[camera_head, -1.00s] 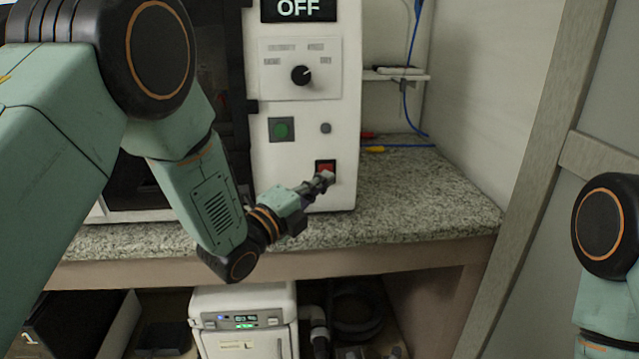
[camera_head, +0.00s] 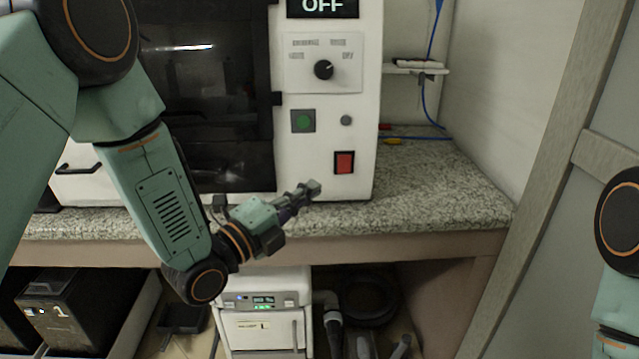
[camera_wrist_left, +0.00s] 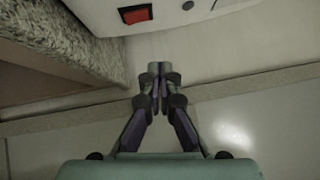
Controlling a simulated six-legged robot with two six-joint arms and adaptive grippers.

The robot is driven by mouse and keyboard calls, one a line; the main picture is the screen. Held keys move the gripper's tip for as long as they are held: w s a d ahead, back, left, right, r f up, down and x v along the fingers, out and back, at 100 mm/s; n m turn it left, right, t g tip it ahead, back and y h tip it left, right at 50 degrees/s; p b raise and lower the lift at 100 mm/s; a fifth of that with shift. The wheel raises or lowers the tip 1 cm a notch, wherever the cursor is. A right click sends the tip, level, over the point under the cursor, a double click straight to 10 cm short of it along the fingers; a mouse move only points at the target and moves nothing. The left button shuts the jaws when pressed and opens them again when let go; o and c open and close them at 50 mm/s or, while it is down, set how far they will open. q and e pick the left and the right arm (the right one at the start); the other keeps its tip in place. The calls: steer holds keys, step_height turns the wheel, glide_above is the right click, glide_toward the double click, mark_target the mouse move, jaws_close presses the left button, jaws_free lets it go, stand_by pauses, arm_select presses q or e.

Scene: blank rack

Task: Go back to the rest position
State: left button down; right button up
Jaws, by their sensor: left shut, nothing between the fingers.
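My left gripper (camera_head: 309,190) is shut and empty in the head view. It is in front of the white machine (camera_head: 362,100), below and left of the red switch (camera_head: 344,162), and apart from it. In the left wrist view my left gripper (camera_wrist_left: 160,70) has its fingertips together. The red switch (camera_wrist_left: 136,14) is above it there, near the top edge. Part of my right arm shows at the right edge of the head view, but its gripper is outside the picture.
The machine stands on a speckled granite counter (camera_head: 440,195) and has a dial (camera_head: 323,69), a green button (camera_head: 303,121) and an "OFF" display (camera_head: 322,7). A white unit (camera_head: 265,325) and a black box (camera_head: 75,310) are below. The counter's right part is mostly clear.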

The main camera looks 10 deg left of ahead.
arm_select(q)
steer(key=s+a+f+n+g+y, duration=0.2)
steer(key=s+f+n+g, duration=0.15)
steer(key=f+n, duration=0.3)
steer(key=s+a+f+n+g+y, duration=0.2)
steer(key=s+f+n+y, duration=0.15)
steer(key=f+n, duration=0.35)
steer(key=s+a+f+n+g+y, duration=0.2)
steer(key=s+f+n+g, duration=0.15)
steer(key=f+n, duration=0.35)
steer(key=s+a+f+n+g+y, duration=0.1)
steer(key=s+f+g, duration=0.3)
steer(key=s, duration=0.9)
steer(key=s+a+f+n+g+y, duration=0.1)
steer(key=s+f+n+g, duration=0.2)
steer(key=s+f, duration=0.6)
steer(key=s+n, duration=0.1)
steer(key=s, duration=0.3)
steer(key=shift+s+a+f+g, duration=0.15)
steer(key=shift+s+f+g, duration=0.05)
steer(key=shift+g, duration=0.2)
